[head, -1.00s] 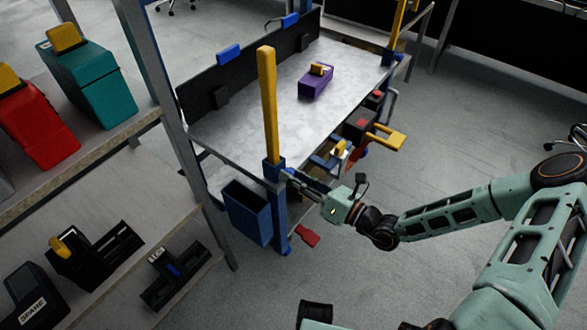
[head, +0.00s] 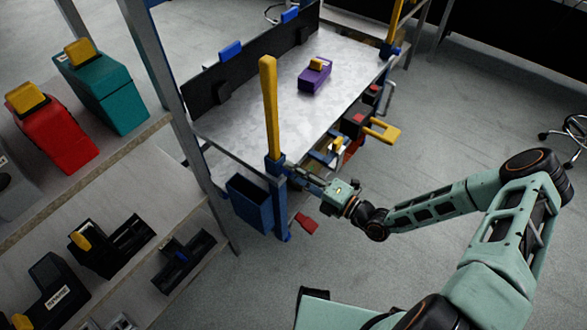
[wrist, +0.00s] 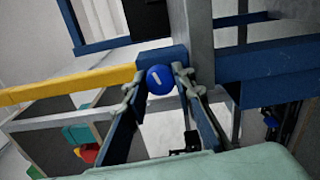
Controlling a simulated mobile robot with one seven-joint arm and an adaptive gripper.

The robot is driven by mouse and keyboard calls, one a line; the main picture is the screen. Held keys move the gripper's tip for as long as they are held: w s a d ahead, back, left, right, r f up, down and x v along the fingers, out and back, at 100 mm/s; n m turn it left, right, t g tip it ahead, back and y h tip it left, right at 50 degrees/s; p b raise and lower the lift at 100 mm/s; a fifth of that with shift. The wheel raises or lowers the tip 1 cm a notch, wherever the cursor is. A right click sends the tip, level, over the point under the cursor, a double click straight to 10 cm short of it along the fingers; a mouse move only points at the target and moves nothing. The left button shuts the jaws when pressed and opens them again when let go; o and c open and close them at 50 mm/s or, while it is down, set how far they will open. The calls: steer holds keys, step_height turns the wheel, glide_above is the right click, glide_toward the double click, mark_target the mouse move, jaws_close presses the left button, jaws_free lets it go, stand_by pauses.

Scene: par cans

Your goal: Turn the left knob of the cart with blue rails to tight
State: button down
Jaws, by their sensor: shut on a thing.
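The cart (head: 265,100) with blue corner parts and a grey metal top stands in the middle of the head view. The knob (wrist: 160,79) is round and blue with a short white mark, tilted slightly from upright in the wrist view. It sits on the cart's blue corner post below the yellow upright bar (head: 269,105). My gripper (wrist: 157,84) has one finger on each side of the knob and is shut on it. In the head view my gripper (head: 289,170) is at the cart's near corner, and the knob is hidden there.
A blue bin (head: 249,204) hangs on the cart beside the corner. A red pedal-like part (head: 306,223) is low under my gripper. A yellow handle (head: 382,131) sticks out along the cart's side. A shelf rack with cases stands left.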

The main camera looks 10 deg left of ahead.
steer(key=shift+s+m+p, duration=0.1)
steer(key=shift+m+p, duration=0.3)
steer(key=shift+m, duration=8.3)
steer(key=c, duration=1.6)
jaws_free()
steer(key=v, duration=1.2)
